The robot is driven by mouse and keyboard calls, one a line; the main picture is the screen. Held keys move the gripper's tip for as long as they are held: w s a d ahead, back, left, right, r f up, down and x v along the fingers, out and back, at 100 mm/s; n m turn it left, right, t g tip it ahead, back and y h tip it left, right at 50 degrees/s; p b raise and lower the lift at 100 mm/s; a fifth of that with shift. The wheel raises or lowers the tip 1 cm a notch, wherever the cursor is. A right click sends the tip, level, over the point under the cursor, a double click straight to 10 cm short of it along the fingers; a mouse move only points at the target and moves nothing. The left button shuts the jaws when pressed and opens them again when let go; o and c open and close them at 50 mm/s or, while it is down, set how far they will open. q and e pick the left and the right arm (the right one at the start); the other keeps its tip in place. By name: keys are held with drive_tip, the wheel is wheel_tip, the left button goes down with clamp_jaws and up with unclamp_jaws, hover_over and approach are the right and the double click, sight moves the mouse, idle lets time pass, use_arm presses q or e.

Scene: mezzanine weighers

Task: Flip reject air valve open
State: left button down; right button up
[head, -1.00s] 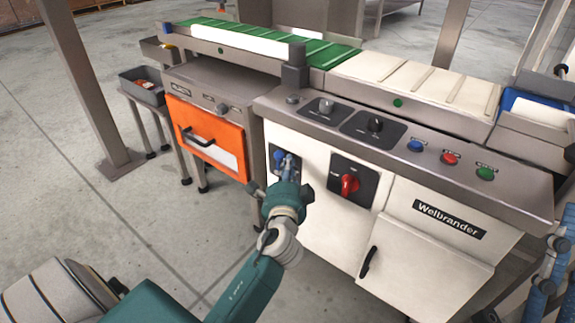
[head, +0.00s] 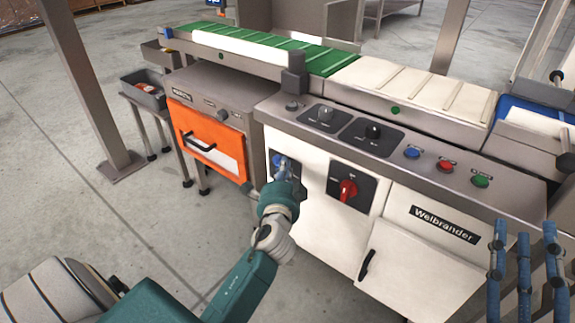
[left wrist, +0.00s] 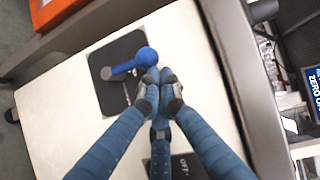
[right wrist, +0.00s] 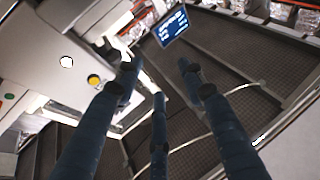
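The air valve is a blue handle (left wrist: 146,58) with a round hub, on a black plate (left wrist: 113,88) on the white cabinet front. Its lever points left in the left wrist view. In the head view the valve plate (head: 276,158) is partly hidden behind my left gripper (head: 287,172). The left gripper's fingers (left wrist: 163,78) are together, with their tips close beside the blue hub; I cannot tell whether they touch it. They hold nothing that I can see. My right gripper (head: 522,255) is at the right edge, far from the valve; its fingers (right wrist: 160,72) are spread and empty.
A red rotary switch (head: 347,190) sits right of the valve. An orange reject drawer (head: 205,140) stands to its left. Several buttons and knobs line the sloped panel (head: 300,135) above. A cabinet door (head: 420,260) is lower right. The floor in front is clear.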

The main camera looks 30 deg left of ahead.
use_arm(q)
drive_tip(key=shift+a+r+n+p, duration=0.2)
drive_tip(key=shift+a+n+p, duration=0.25)
drive_tip(key=shift+p, duration=0.6)
use_arm(e)
wheel_tip(320, 180, down, 14)
drive_tip(key=d+g+h, duration=0.1)
drive_tip(key=g+h, duration=0.1)
drive_tip(key=g, duration=0.4)
drive_tip(key=shift+w+d+r+g, duration=0.15)
drive_tip(key=shift+w+d+g, duration=0.15)
drive_tip(key=shift+d, duration=0.1)
